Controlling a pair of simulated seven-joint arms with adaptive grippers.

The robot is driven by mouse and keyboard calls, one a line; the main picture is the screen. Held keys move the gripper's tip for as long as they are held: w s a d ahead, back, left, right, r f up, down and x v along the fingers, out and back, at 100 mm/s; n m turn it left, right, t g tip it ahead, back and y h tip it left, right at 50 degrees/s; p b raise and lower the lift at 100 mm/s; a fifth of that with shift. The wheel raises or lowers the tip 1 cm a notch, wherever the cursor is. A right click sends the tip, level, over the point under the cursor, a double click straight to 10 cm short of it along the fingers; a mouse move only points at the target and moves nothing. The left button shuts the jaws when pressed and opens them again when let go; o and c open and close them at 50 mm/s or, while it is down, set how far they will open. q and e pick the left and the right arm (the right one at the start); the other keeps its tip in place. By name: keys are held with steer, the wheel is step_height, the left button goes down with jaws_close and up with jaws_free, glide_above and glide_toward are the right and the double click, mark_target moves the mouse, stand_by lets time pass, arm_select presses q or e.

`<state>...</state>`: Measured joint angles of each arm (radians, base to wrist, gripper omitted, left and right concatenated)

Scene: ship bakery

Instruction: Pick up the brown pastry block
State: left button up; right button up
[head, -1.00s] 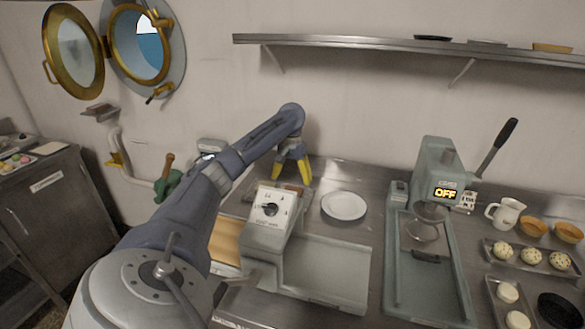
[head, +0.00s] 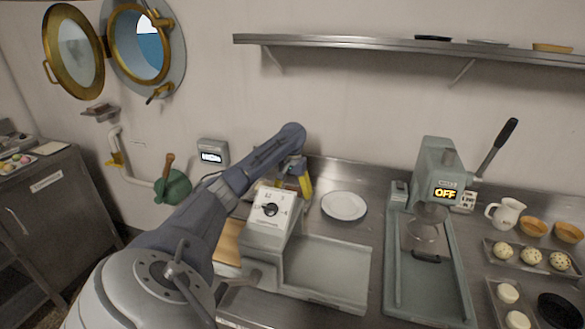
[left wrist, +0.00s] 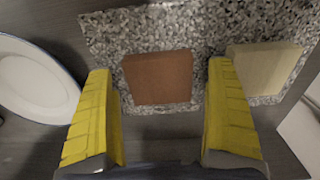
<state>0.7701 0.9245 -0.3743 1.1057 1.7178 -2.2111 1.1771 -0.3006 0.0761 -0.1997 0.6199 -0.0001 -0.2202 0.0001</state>
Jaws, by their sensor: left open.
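The brown pastry block (left wrist: 158,78) lies on a speckled stone slab (left wrist: 150,35) in the left wrist view. My left gripper (left wrist: 161,85) is open, with a yellow finger on either side of the block's position and a gap to each. Nothing is held between the fingers. In the head view my left gripper (head: 302,183) is low behind the grey machine with the dial, and the block cannot be made out there. My right gripper does not show.
A pale block (left wrist: 264,70) lies on the slab close by the right finger. A white plate (head: 344,206) stands on the counter beside the gripper. The grey dial machine (head: 268,212) stands in front. A press (head: 436,190) stands further right.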

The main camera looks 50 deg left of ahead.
arm_select(q)
steer(key=c, duration=1.3)
steer(key=shift+r, duration=0.15)
